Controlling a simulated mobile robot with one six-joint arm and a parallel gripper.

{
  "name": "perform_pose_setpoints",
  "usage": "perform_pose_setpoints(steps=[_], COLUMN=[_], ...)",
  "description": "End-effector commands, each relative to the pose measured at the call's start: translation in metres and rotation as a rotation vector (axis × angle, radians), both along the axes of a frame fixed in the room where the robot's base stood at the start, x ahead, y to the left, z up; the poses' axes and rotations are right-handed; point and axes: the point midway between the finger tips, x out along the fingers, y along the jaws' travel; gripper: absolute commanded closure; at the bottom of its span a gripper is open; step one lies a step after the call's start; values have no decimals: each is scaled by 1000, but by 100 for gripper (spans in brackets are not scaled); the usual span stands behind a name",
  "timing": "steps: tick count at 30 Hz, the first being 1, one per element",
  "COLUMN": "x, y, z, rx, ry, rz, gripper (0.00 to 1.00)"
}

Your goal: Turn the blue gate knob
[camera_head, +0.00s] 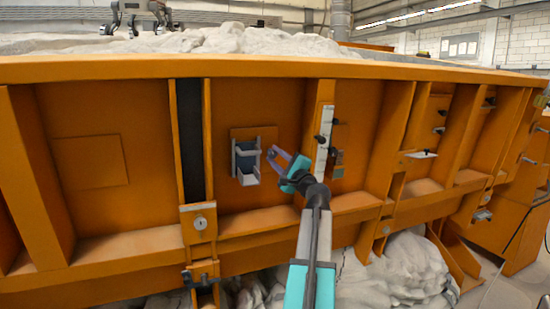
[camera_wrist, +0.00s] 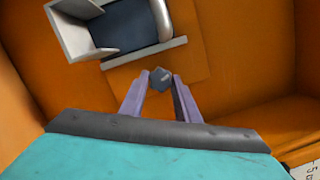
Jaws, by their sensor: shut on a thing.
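A small dark blue-grey faceted knob (camera_wrist: 160,79) shows in the wrist view between the two purple fingertips. My gripper (camera_wrist: 160,84) is shut on it from both sides. In the head view my gripper (camera_head: 277,155) is at the orange wall, just right of a grey box-like gate holder (camera_head: 237,165); the knob itself cannot be made out there. In the wrist view the holder (camera_wrist: 75,38), with a dark blue inside, is at the upper left, close to the knob.
The orange sandbed wall (camera_head: 275,115) has upright ribs on both sides of my gripper. A white strip (camera_head: 323,140) with black knobs is to the right. A ledge (camera_head: 255,220) runs below, with pale rocks (camera_head: 405,270) under it.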

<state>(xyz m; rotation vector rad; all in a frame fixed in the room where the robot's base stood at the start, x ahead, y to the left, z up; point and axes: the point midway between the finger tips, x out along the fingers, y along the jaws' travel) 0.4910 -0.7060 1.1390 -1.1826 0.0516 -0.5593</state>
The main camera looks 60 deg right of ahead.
Motion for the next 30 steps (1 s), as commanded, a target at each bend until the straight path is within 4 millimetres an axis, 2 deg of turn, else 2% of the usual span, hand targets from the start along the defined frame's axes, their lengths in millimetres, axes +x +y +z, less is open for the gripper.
perform_pose_setpoints(steps=[6,20,21,23,24,30], x=[2,2,2,2,2,1], y=[1,1,1,1,1,1], z=[3,3,3,3,3,1], rx=[58,70,69,69,70,70], ry=[-48,-57,-56,-56,-55,-54], rz=[16,18,18,18,18,17], gripper=[94,94,66,56,53,53])
